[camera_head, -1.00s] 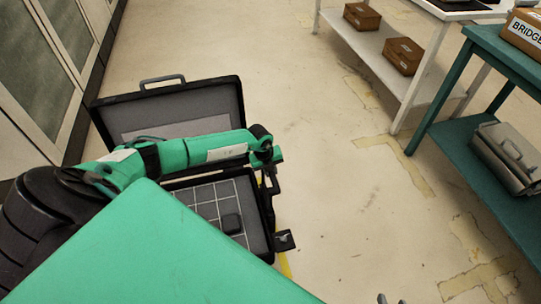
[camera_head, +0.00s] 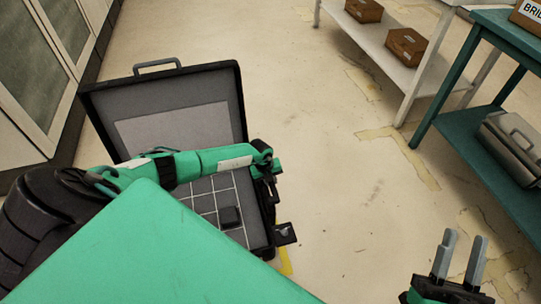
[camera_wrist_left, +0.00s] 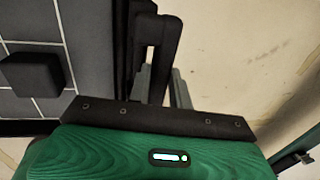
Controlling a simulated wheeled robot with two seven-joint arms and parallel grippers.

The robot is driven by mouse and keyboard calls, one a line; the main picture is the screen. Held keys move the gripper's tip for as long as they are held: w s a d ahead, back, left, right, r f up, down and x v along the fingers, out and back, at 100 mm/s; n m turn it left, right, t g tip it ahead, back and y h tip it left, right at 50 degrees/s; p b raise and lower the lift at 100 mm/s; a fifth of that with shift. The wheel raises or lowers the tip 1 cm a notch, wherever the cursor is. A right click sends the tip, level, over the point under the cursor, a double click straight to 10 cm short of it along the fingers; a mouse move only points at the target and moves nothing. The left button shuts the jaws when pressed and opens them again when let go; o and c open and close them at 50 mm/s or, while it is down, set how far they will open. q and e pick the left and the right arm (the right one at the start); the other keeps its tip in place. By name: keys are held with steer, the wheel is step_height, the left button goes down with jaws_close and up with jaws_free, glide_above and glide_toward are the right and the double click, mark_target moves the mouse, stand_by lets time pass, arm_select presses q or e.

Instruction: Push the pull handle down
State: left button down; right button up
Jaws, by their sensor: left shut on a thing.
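An open black case (camera_head: 222,66) lies on the floor, with its lid raised at the back and a grey grid panel (camera_head: 205,203) inside the base. Black handle parts run along the case's right side, with a black end piece (camera_head: 285,234) at the front right. My left gripper (camera_head: 272,170) is at that right side. In the left wrist view its grey fingers (camera_wrist_left: 163,86) are shut on the black pull handle (camera_wrist_left: 159,55). The grip is partly hidden by the wrist. My right gripper (camera_head: 459,258) is open and empty at the bottom right.
A small dark block (camera_head: 231,217) sits on the grid panel. White cabinets (camera_head: 30,80) stand at the left. A white shelf (camera_head: 385,52) and a green table (camera_head: 470,125) stand at the right. The floor between is clear.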

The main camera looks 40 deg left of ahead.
arm_select(q)
steer(key=shift+f, duration=0.5)
arm_select(e)
steer(key=shift+s+d+r+t, duration=0.3)
steer(key=shift+r+t, duration=0.2)
steer(key=shift+r, duration=0.1)
steer(key=shift+s+d+r+t, duration=0.15)
steer(key=shift+s+r+t, duration=0.1)
steer(key=shift+r+t, duration=0.3)
arm_select(q)
steer(key=shift+s+f, duration=0.1)
steer(key=c, duration=1.3)
jaws_free()
steer(key=shift+f, duration=0.1)
arm_select(e)
steer(key=shift+w, duration=0.1)
arm_select(q)
steer(key=shift+r, duration=0.25)
